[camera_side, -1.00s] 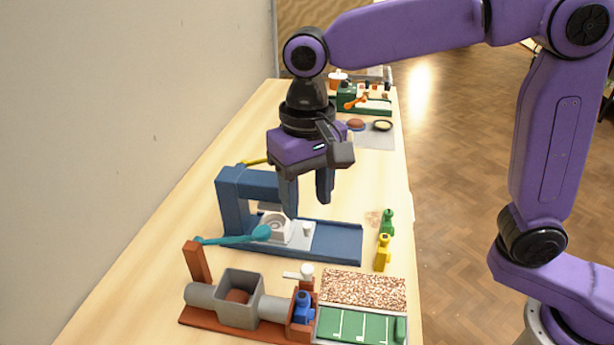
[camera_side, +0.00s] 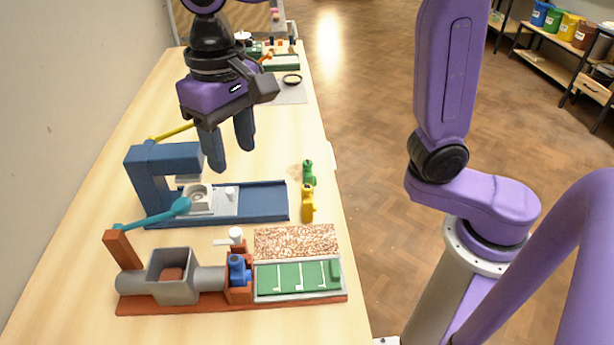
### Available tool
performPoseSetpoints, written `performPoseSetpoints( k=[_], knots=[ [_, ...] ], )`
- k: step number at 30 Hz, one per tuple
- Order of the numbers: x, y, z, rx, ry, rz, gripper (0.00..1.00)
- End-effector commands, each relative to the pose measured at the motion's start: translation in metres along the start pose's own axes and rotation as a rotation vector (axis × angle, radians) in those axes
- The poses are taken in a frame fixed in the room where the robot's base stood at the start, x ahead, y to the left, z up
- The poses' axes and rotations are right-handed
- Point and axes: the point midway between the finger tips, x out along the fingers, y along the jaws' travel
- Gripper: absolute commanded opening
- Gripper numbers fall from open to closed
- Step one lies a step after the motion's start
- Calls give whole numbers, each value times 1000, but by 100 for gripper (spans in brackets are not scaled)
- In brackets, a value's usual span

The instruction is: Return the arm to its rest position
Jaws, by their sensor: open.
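The press has a teal-handled lever (camera_side: 155,215) and a white sliding block (camera_side: 222,200). A grey-hoppered extruder (camera_side: 172,276) stands in front, with a green tray (camera_side: 300,278) beside it. Green (camera_side: 308,172) and yellow (camera_side: 308,203) pieces stand near the right edge. Shelves with buckets (camera_side: 565,30) are far right.

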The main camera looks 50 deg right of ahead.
Motion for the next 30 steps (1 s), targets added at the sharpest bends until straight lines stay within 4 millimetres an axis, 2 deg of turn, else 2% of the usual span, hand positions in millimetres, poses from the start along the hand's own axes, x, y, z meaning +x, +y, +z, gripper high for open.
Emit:
performPoseSetpoints(
  k=[11,24,30],
  knots=[
    [32,70,57,-360,6,-6,50],
    [74,154,146,-782,16,-12,50],
    [90,183,182,-936,20,-14,50]
  ],
)
